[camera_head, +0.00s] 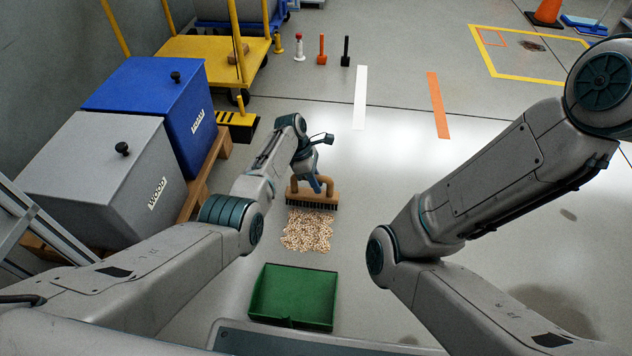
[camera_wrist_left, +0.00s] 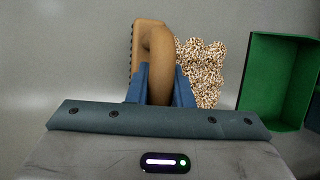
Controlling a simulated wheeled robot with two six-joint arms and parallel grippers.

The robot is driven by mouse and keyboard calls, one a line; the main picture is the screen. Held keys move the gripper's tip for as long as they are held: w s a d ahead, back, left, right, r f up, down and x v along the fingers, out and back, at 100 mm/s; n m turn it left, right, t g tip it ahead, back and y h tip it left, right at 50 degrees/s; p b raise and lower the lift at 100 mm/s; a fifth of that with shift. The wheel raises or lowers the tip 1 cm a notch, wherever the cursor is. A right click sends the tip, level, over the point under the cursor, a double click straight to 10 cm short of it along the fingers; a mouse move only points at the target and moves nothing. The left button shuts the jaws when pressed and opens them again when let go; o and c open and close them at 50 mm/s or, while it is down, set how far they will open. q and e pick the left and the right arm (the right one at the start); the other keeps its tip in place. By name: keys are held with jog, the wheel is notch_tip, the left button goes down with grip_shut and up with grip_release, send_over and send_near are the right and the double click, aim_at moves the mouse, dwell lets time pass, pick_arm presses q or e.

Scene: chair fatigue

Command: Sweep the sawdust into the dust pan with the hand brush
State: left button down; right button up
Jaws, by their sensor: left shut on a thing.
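The hand brush (camera_head: 325,199), tan wood with dark bristles, stands on the floor at the far edge of the sawdust. My left gripper (camera_head: 318,184) is shut on its arched handle; the brush also shows in the left wrist view (camera_wrist_left: 150,45) with the handle between the blue fingers of the gripper (camera_wrist_left: 160,85). The sawdust (camera_head: 307,232) is a speckled tan patch on the floor, also in the left wrist view (camera_wrist_left: 201,68). The green dust pan (camera_head: 293,293) lies on the near side of the sawdust, a small floor gap between them; it also shows in the left wrist view (camera_wrist_left: 285,80). My right gripper is out of view.
A grey wood bin (camera_head: 95,165) and a blue bin (camera_head: 150,95) stand on a pallet (camera_head: 205,175) at the left. A yellow cart (camera_head: 205,60) and several coloured posts stand behind. The floor right of the brush is clear up to my right arm.

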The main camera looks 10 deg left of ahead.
pick_arm(q)
jog(key=shift+f+b, duration=0.55)
jog(key=shift+f, duration=0.2)
dwell(0.5)
jog(key=shift+s+r+p, duration=0.25)
jog(key=shift+s+p, duration=0.6)
jog(key=shift+p, duration=0.9)
jog(key=shift+s+f, duration=0.1)
jog(key=shift+s, duration=0.05)
jog(key=shift+s+f+p, duration=0.15)
jog(key=shift+s+p, duration=0.8)
jog(key=shift+p, duration=0.6)
jog(key=shift+s+p, duration=1.05)
jog(key=shift+p, duration=0.45)
